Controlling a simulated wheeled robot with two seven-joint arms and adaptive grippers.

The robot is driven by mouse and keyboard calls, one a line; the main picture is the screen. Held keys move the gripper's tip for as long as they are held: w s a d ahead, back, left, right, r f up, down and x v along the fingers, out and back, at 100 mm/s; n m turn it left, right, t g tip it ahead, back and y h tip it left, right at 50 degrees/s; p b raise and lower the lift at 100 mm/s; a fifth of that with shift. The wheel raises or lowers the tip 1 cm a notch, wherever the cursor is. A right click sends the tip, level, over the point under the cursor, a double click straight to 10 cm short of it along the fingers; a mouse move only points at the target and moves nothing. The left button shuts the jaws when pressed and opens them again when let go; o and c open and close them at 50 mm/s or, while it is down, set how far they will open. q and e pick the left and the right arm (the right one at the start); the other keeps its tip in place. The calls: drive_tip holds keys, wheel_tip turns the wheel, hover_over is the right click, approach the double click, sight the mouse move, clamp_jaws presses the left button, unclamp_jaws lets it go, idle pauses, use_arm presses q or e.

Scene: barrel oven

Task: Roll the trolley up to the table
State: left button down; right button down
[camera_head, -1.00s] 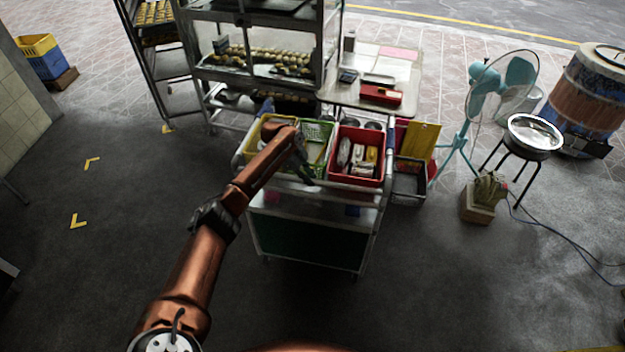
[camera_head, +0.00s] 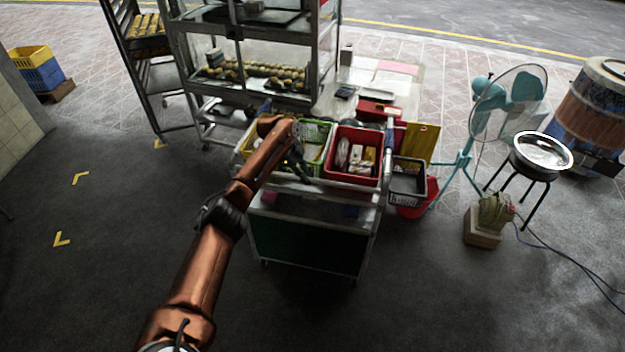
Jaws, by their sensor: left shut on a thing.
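The trolley (camera_head: 308,240) stands upright in the middle, a metal cart with a dark green lower panel and a rail along its near top edge. On its top are a red crate (camera_head: 350,178), a green basket and a yellow tray, holding packets and other goods. My left gripper (camera_head: 301,172) is shut on the trolley at its near rail, left of the red crate; my arm hides part of the trays. The pale table (camera_head: 425,90) is just behind the trolley, with a red box on it. Any gap between them is hidden. My right gripper is out of view.
A glass-sided rack (camera_head: 255,75) with buns stands behind left, close to the trolley. A black basket (camera_head: 408,183) hangs at its right side. A teal fan (camera_head: 490,95), a stool with a pan (camera_head: 541,153) and a barrel stand right. The left floor is clear.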

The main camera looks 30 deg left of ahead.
use_arm(q)
drive_tip(key=shift+w+a+r, duration=0.15)
drive_tip(key=shift+w+r, duration=0.1)
drive_tip(key=c, duration=2.1)
unclamp_jaws()
drive_tip(key=shift+w+f, duration=0.1)
drive_tip(key=v, duration=1.2)
drive_tip(key=shift+f, duration=0.1)
